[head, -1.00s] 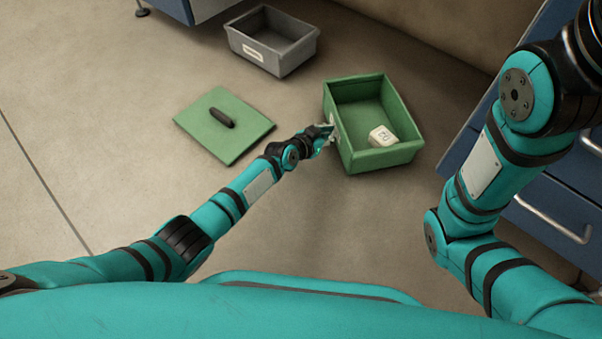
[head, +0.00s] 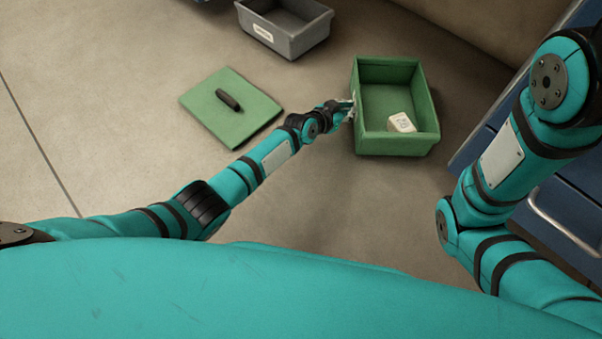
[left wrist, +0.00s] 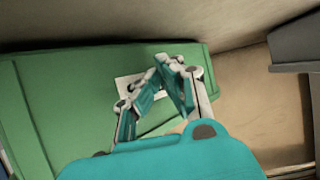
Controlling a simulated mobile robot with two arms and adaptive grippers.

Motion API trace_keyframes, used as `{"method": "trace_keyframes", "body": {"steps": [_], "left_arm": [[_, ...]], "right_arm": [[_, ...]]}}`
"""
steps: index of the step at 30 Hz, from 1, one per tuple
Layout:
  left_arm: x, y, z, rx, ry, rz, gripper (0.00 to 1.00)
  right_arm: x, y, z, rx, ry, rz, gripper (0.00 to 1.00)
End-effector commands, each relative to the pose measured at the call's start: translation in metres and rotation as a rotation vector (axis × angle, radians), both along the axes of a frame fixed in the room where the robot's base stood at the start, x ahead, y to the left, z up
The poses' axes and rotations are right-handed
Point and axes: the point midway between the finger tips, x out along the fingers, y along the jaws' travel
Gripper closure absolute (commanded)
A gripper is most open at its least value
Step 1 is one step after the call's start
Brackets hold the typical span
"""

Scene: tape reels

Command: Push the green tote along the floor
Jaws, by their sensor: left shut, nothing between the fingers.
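The green tote (head: 398,146) stands upright and open on the floor, right of centre in the head view. A small white block (head: 402,122) with a printed mark lies inside it. My left gripper (head: 350,108) is shut and empty at the tote's left side. In the left wrist view the closed fingers (left wrist: 172,64) are in front of the tote's green wall (left wrist: 70,85), over a white label plate (left wrist: 128,88). I cannot tell whether they touch it. My right gripper is out of view; only its arm shows at the right.
A green lid (head: 250,118) with a black handle lies on the floor left of the tote. A grey bin (head: 290,42) with a white label stands behind them. Blue drawers (head: 570,205) with a metal handle stand close on the right. A wall (head: 470,30) runs behind.

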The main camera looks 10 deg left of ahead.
Motion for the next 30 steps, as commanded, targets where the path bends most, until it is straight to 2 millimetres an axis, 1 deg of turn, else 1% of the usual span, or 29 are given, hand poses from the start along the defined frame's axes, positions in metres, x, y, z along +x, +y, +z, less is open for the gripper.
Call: {"method": "trace_keyframes", "body": {"steps": [1, 9, 10, 12, 18, 30], "left_arm": [[0.005, -0.003, -0.003, -0.001, -0.003, 0.000, 1.00], [0.027, -0.013, -0.002, 0.001, -0.002, -0.002, 1.00], [0.030, -0.016, 0.001, -0.001, -0.002, -0.007, 1.00], [0.035, -0.019, 0.001, -0.002, 0.001, -0.010, 1.00], [0.046, -0.021, 0.000, 0.001, 0.000, -0.003, 1.00], [0.046, -0.020, 0.001, 0.000, 0.000, 0.001, 1.00]], "right_arm": [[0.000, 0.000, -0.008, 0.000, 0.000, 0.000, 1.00], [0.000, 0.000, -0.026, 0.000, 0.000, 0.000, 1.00], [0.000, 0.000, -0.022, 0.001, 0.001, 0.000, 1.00], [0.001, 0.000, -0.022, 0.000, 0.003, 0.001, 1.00], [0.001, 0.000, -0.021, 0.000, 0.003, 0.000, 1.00], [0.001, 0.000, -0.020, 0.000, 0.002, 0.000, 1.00]]}}
